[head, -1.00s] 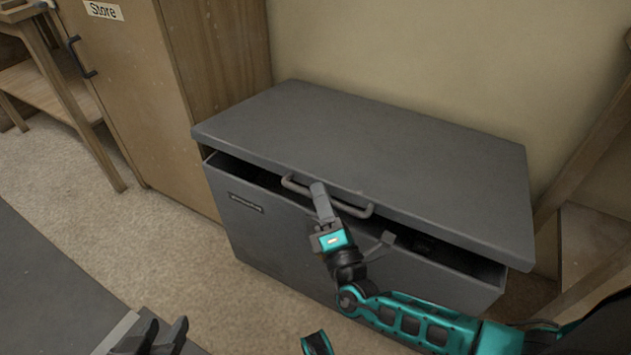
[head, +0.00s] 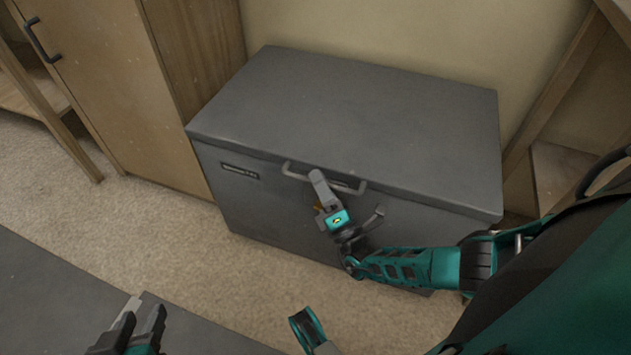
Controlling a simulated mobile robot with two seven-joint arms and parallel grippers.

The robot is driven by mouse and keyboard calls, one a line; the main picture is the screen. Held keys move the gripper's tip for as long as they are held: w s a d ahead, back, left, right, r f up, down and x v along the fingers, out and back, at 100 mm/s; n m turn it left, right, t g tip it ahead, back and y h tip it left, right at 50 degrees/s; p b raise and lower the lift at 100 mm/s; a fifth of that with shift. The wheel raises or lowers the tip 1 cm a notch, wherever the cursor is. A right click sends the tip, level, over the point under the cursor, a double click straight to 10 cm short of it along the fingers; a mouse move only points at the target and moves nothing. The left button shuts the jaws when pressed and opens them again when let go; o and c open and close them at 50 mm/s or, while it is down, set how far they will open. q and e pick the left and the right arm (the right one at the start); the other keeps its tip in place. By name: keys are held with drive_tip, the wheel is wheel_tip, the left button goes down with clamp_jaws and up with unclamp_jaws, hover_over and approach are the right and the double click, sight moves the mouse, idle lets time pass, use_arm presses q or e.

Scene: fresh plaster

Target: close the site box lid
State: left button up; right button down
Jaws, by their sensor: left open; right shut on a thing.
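The grey site box (head: 290,213) stands on the floor against the wall. Its lid (head: 350,115) lies flat on top, and no dark gap shows along the front edge. A bar handle (head: 292,173) is on the lid's front. My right gripper (head: 319,180) is shut on the handle, near its middle; the fingers hide part of the bar. A small latch-like piece (head: 376,217) shows on the box front, beside my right wrist. My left gripper (head: 139,322) is open and empty at the bottom left, well away from the box.
A wooden cupboard (head: 110,90) with a dark handle stands left of the box. A wooden frame (head: 556,90) stands to the right. A dark grey flat surface (head: 50,290) fills the lower left. Bare floor (head: 200,250) lies between it and the box.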

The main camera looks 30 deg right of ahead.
drive_tip(key=shift+f, duration=0.35)
drive_tip(key=c, duration=1.4)
unclamp_jaws()
drive_tip(key=shift+f, duration=0.1)
drive_tip(key=shift+s+d, duration=0.1)
drive_tip(key=shift+r, duration=0.25)
wheel_tip(320, 180, up, 5)
drive_tip(key=p, duration=0.3)
drive_tip(key=shift+f, duration=0.15)
use_arm(q)
wheel_tip(320, 180, up, 6)
drive_tip(key=a+p, duration=0.2)
drive_tip(key=p, duration=0.4)
drive_tip(key=shift+s+f+y, duration=0.2)
drive_tip(key=shift+s+y, duration=0.2)
drive_tip(key=shift+s, duration=0.05)
use_arm(e)
wheel_tip(320, 180, up, 15)
drive_tip(key=shift+a+r, duration=0.2)
drive_tip(key=shift+a, duration=0.05)
